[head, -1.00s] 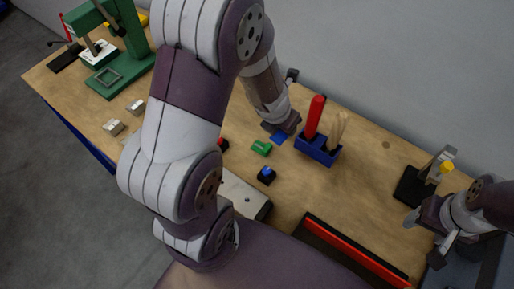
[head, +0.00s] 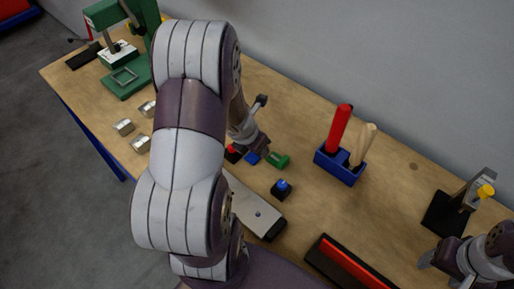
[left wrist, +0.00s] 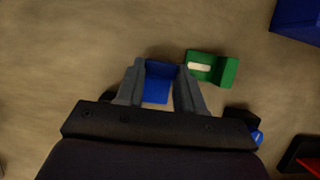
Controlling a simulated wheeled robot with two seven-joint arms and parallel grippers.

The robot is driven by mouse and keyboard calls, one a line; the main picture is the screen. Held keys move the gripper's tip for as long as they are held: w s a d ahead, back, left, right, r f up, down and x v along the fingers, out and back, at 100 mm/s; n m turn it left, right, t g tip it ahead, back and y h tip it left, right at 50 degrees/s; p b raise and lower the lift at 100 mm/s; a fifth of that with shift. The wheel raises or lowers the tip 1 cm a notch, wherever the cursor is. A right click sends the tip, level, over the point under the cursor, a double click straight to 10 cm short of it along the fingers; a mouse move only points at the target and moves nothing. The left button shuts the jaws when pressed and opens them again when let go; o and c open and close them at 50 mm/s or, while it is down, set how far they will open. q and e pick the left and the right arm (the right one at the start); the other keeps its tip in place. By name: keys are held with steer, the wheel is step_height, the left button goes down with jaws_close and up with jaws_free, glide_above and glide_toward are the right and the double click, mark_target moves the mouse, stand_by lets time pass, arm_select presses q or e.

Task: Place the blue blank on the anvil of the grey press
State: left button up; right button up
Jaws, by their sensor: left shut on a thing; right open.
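The blue blank (head: 252,158) is between the fingers of my left gripper (left wrist: 160,85), which is shut on it. It shows as a flat blue piece (left wrist: 158,82) in the left wrist view. In the head view my left arm hides much around it, and I cannot tell its height above the table. The grey press (head: 466,197) has a black base and a yellow knob, and stands at the right of the table. Its anvil is hard to make out. My right gripper (head: 440,262) is open and empty, at the lower right in front of the press.
A green block (head: 279,161) lies just right of the blank, and a red piece (head: 232,154) just left. A blue button on a black box (head: 282,189) stands nearer. A blue holder (head: 340,168) with two handles lies towards the press. A green press (head: 140,45) stands far left.

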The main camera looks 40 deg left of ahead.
arm_select(q)
steer(key=shift+f, duration=0.2)
steer(key=o, duration=1.1)
steer(key=shift+r, duration=0.1)
